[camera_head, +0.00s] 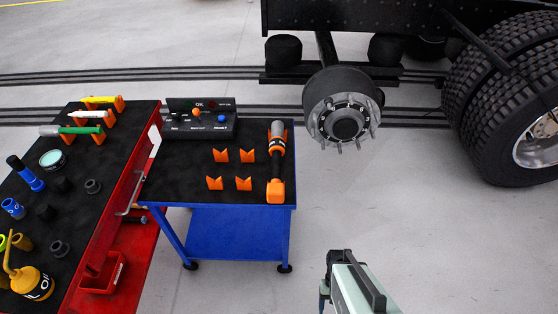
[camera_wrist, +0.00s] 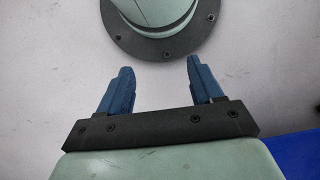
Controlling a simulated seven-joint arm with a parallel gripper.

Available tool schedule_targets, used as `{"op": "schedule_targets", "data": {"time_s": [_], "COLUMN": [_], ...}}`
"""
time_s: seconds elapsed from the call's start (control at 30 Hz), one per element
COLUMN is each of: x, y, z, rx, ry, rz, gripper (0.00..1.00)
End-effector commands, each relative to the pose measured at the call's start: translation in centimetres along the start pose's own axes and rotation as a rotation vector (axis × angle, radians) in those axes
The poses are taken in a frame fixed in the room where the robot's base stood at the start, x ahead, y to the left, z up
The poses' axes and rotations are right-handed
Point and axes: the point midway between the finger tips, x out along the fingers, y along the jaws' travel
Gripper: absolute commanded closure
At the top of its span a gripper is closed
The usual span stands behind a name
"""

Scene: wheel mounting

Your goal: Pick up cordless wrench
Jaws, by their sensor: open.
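The cordless wrench (camera_head: 277,165), orange and black with a grey front end, lies lengthwise along the right side of the black top of the blue cart (camera_head: 220,190). My arm's end shows at the bottom of the head view, to the right of the cart and nearer the camera, well apart from the wrench. In the wrist view my gripper (camera_wrist: 154,88) has its two blue fingers spread apart, with nothing between them. The wrench is not in the wrist view.
Several orange holders (camera_head: 220,156) stand left of the wrench, and a control box (camera_head: 200,122) stands behind them. A red tool cart (camera_head: 130,200) with bottles and tools is at left. A wheel hub (camera_head: 343,115) and large tyre (camera_head: 515,100) are at right. Floor right of the blue cart is clear.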

Motion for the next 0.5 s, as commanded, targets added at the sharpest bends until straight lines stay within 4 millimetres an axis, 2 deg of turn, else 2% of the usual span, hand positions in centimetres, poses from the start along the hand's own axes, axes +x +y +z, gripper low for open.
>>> {"op": "schedule_targets", "data": {"time_s": [0.03, 0.2, 0.5], "x": [-1.4, -5.8, -14.2], "y": [0.2, 1.0, 1.9], "z": [-1.0, -3.9, -7.8], "rx": [0.008, 0.031, 0.075], "ry": [0.029, 0.117, 0.271], "rz": [-0.005, -0.016, -0.070], "gripper": [0.34, 0.34, 0.34]}}
